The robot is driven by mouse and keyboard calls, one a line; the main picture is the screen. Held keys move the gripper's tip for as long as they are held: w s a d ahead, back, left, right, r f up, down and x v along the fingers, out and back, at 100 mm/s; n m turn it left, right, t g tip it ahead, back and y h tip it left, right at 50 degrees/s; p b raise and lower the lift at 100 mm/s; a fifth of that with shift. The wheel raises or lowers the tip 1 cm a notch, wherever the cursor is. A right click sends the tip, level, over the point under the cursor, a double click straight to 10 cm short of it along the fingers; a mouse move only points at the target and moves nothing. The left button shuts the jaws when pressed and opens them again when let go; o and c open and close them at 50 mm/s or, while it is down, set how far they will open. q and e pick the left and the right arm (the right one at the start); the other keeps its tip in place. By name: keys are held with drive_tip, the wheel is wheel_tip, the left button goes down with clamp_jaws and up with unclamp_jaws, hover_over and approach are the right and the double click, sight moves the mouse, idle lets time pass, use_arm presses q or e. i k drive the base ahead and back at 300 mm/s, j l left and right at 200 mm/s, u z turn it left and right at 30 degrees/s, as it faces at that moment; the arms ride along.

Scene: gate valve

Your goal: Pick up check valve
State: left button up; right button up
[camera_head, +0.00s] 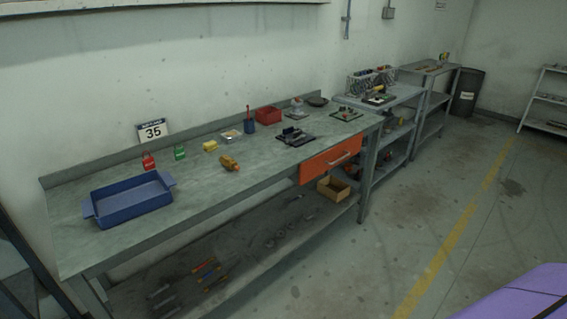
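Neither of my grippers is in view. I see no part that I can name for sure as the check valve. A small brass-orange fitting (230,163) lies on the workbench top (215,185), near its front edge. It looks like a valve body, but it is too small to tell its kind. A dark device on a flat plate (295,137) lies further right on the same bench.
A blue tray (130,200) stands at the bench's left end. Red (149,162) and green (180,153) padlocks, a yellow block (210,146), a blue cup (250,127) and a red bin (268,115) line the back. An orange drawer (330,161) hangs below. The floor in front is clear.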

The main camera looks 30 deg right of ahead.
sight(226, 161)
drive_tip(key=i+l+z, duration=0.2)
drive_tip(key=z, duration=0.25)
drive_tip(key=i+l+u, duration=0.3)
drive_tip(key=i+l, duration=0.2)
drive_tip(key=i+l+u, duration=0.3)
drive_tip(key=i+l, duration=0.3)
